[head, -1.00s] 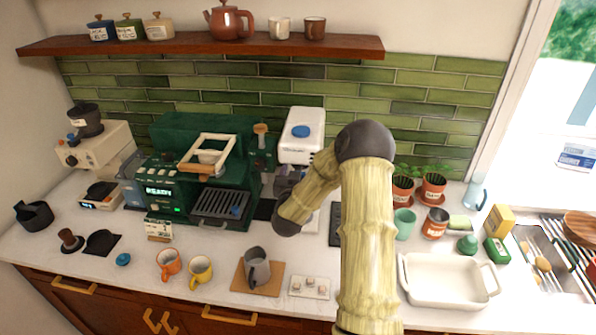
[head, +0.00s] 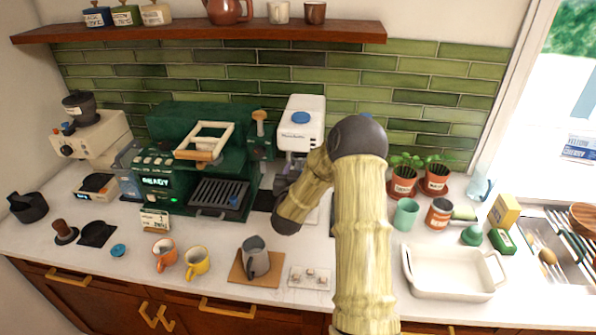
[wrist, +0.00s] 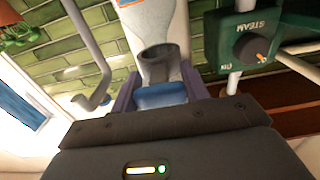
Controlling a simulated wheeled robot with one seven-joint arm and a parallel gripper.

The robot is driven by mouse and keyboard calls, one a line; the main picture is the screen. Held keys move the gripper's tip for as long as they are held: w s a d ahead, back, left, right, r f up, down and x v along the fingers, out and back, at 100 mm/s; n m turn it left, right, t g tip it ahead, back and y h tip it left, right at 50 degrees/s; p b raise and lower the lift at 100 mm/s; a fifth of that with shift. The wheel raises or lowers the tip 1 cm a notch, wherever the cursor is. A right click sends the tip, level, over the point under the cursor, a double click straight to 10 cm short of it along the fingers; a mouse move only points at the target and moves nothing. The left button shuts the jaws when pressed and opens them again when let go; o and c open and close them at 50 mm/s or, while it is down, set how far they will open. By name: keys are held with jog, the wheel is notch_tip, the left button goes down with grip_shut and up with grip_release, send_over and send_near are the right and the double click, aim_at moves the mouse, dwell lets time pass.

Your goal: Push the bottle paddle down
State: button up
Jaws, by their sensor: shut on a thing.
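The white machine (head: 303,108) with a round blue button (head: 301,118) on its top stands against the tiled wall. My gripper is low at the front of this machine in the head view, mostly hidden by my arm. In the wrist view, which looks upside down, my gripper (wrist: 158,93) is shut on a blue piece (wrist: 160,97), with purple fingers on either side. A grey cylindrical part (wrist: 160,65) sits just beyond the blue piece, against the white machine body. I cannot tell for certain whether the blue piece is the bottle paddle.
The green coffee machine (head: 200,150) stands close on the left; its steam knob (wrist: 251,47) is near my gripper in the wrist view. A grey pitcher (head: 255,257) stands on a board in front. Potted plants (head: 405,178) and a white dish (head: 450,275) are on the right.

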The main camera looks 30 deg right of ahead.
jog(key=shift+s+f, duration=0.1)
jog(key=shift+f, duration=0.2)
jog(key=o, duration=1.4)
jog(key=shift+r, duration=0.1)
jog(key=p+v, duration=0.3)
jog(key=v, duration=1.4)
jog(key=shift+a, duration=0.2)
jog(key=shift+s, duration=0.1)
